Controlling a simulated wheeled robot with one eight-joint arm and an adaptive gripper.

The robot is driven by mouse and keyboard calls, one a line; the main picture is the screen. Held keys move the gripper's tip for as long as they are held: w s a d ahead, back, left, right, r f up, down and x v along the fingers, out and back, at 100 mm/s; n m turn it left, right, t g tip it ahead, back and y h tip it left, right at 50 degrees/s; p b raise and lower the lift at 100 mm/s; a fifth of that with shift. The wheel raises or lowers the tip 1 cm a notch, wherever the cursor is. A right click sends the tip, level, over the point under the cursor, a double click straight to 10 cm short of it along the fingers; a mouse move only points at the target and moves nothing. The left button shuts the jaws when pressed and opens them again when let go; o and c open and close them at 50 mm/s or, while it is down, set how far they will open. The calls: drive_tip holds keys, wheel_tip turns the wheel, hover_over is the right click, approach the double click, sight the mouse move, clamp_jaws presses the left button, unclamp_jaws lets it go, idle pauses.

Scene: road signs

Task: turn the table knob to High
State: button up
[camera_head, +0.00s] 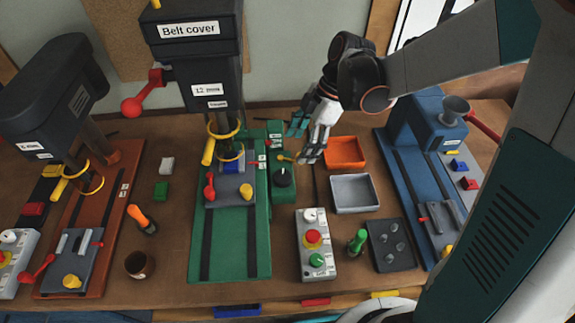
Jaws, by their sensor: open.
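A black round knob (282,178) with a light pointer mark sits on a green box beside the middle drill press. A grey control box (317,252) in front of it carries a white knob (311,215), a red button on yellow and a green button. I cannot read labels that say which knob is the table knob or where High is. My gripper (301,145) is open and empty, pointing down above the bench, behind and slightly right of the black knob. It appears apart from the knob.
The middle press (200,70) with a red lever stands left of my gripper. An orange tray (345,152) and a grey tray (355,193) lie to the right. A blue machine (428,125) stands further right. A green-capped bottle (357,241) and a dark tray (391,246) are in front.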

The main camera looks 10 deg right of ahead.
sight(283, 176)
drive_tip(key=b+x, duration=0.2)
drive_tip(key=x, duration=1)
drive_tip(key=shift+f, duration=0.15)
drive_tip(key=c, duration=1)
